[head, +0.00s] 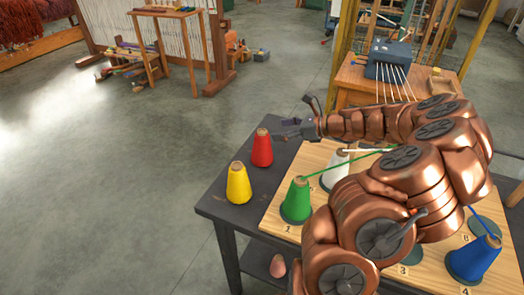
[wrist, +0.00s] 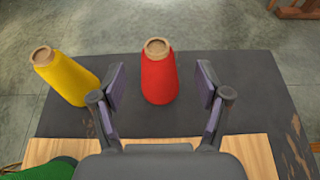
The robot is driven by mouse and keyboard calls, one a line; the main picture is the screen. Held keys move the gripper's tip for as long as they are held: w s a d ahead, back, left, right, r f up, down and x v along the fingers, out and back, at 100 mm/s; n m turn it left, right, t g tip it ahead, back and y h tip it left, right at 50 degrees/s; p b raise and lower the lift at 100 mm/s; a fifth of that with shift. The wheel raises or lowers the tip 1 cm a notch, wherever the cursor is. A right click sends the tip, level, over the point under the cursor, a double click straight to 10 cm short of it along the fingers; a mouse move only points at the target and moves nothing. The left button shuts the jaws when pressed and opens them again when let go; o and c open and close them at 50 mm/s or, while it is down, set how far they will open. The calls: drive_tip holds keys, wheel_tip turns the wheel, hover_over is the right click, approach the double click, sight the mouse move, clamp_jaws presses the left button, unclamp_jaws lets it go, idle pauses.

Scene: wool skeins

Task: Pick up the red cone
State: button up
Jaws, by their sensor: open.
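The red cone (head: 262,148) stands upright on the dark table top, near its far left corner in the head view. In the wrist view the red cone (wrist: 159,74) shows between and a little beyond the fingertips of my gripper (wrist: 160,88). The fingers are spread, with a gap on each side of the cone, and nothing is held. In the head view my gripper (head: 290,128) is just right of the red cone. I cannot tell from these views how high the fingers are against the cone.
A yellow cone (head: 238,183) stands close to the red one, also left of it in the wrist view (wrist: 66,78). A green cone (head: 296,201), a white cone (head: 334,170) and a blue cone (head: 473,258) stand on the numbered wooden board (head: 270,221). Threads run from several cones.

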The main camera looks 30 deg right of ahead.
sight(264, 131)
drive_tip(key=shift+x, duration=1.55)
drive_tip(key=shift+p+x, duration=0.6)
drive_tip(key=shift+x, duration=1.55)
drive_tip(key=shift+s+a, duration=0.15)
drive_tip(key=shift+a, duration=0.05)
clamp_jaws()
